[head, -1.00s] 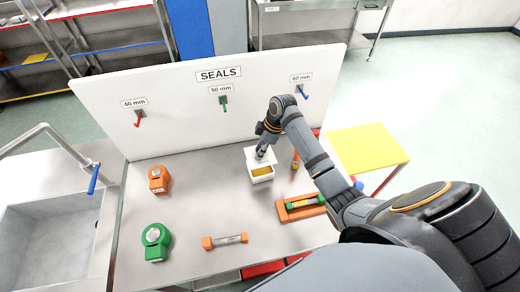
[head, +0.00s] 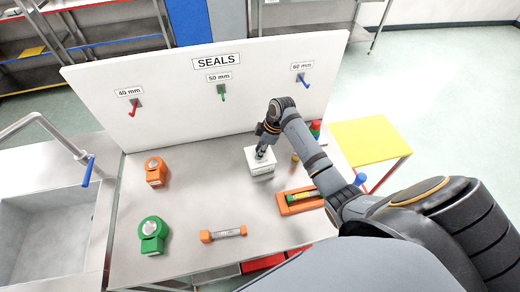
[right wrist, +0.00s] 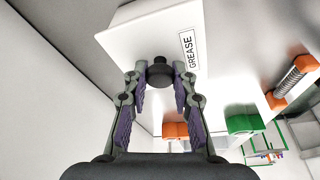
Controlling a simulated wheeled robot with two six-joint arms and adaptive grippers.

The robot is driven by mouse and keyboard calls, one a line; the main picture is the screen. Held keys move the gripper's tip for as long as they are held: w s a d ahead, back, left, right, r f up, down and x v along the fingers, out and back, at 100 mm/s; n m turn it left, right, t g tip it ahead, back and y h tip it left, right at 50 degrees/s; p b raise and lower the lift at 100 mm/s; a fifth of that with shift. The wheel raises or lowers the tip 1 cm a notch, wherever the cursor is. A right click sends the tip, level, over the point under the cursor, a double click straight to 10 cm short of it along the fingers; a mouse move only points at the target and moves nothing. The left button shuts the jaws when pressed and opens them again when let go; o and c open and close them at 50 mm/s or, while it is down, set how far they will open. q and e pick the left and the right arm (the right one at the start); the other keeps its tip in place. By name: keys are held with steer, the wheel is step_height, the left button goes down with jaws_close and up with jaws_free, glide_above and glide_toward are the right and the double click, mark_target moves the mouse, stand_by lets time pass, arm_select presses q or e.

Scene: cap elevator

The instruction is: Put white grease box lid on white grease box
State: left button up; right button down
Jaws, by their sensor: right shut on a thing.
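The white grease box (head: 261,174) stands on the steel bench in front of the white board. Its white lid (head: 259,160) lies over the box opening, and the yellow grease is hidden. I cannot tell whether the lid sits fully down. My right gripper (head: 262,154) is above the box, shut on the lid's dark knob. In the right wrist view, the fingers (right wrist: 159,80) close around the knob (right wrist: 159,71), with the white lid (right wrist: 145,38) beyond and a GREASE label beside it. My left gripper is not in view.
An orange tool (head: 155,171) and a green tool (head: 153,235) stand at the left of the bench. An orange-ended cylinder (head: 224,234) lies at the front. An orange tray (head: 291,208) lies right of the box. The bench between them is clear.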

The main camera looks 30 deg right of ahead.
mark_target(269, 155)
steer(key=shift+f+b, duration=0.3)
steer(key=shift+f, duration=0.35)
steer(key=c, duration=1)
jaws_free()
steer(key=v, duration=1.2)
steer(key=shift+r, duration=0.1)
